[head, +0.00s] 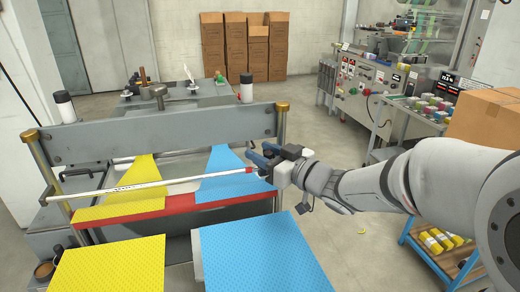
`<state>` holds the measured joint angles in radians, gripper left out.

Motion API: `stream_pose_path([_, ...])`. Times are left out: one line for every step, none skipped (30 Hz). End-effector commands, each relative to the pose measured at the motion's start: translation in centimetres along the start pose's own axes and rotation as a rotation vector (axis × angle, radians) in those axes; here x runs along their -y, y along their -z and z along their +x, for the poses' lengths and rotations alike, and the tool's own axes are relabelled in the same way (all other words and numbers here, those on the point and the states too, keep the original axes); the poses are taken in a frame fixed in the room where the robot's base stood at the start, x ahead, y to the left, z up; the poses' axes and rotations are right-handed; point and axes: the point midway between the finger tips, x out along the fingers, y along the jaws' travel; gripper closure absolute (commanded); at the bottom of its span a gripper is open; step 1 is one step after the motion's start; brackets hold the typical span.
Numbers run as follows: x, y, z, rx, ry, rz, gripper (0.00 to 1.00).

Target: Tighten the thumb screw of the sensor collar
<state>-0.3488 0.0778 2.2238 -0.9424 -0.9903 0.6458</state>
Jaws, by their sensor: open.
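My gripper (257,157) comes in from the right and is open, its dark blue fingers pointing left. It is at the right end of a thin white rod (145,185) that spans the front of a grey machine. A small red piece (249,170) shows at that rod end, just below and left of the fingers. I cannot make out the sensor collar or its thumb screw for certain; they may be too small or behind my gripper. Whether the fingers touch anything is unclear.
Yellow (118,190) and blue (228,172) sheets run over the machine's red front bar (180,207). A post with a brass cap (282,107) stands behind my gripper. A cart with a carton (487,118) is at right.

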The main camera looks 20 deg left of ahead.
Motion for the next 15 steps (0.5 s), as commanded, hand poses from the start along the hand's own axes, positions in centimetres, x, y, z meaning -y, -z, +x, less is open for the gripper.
stream_pose_path([0.05,0.01,0.30,0.000,0.001,0.001,0.59])
stream_pose_path([0.05,0.00,0.40,0.000,0.001,0.001,0.59])
stream_pose_path([0.03,-0.01,0.49,0.000,0.000,0.001,0.59])
stream_pose_path([0.02,-0.02,0.52,0.000,0.000,0.001,0.59])
stream_pose_path([0.01,-0.02,0.53,0.000,0.000,0.001,0.59])
stream_pose_path([-0.01,-0.02,0.52,0.000,-0.001,0.001,0.59])
stream_pose_path([-0.01,-0.02,0.51,0.000,-0.001,0.001,0.59])
stream_pose_path([-0.02,-0.02,0.50,0.000,-0.001,0.001,0.59])
stream_pose_path([-0.02,-0.02,0.49,0.000,-0.001,0.001,0.59])
stream_pose_path([-0.03,-0.02,0.48,0.000,-0.001,0.001,0.60])
stream_pose_path([-0.03,-0.02,0.48,0.000,-0.001,0.001,0.62])
stream_pose_path([-0.04,-0.02,0.47,0.000,-0.001,0.001,0.65])
stream_pose_path([-0.04,-0.02,0.46,0.000,-0.001,0.001,0.68])
stream_pose_path([-0.05,-0.01,0.46,0.000,-0.001,0.001,0.70])
stream_pose_path([-0.05,-0.01,0.46,0.000,-0.002,0.001,0.74])
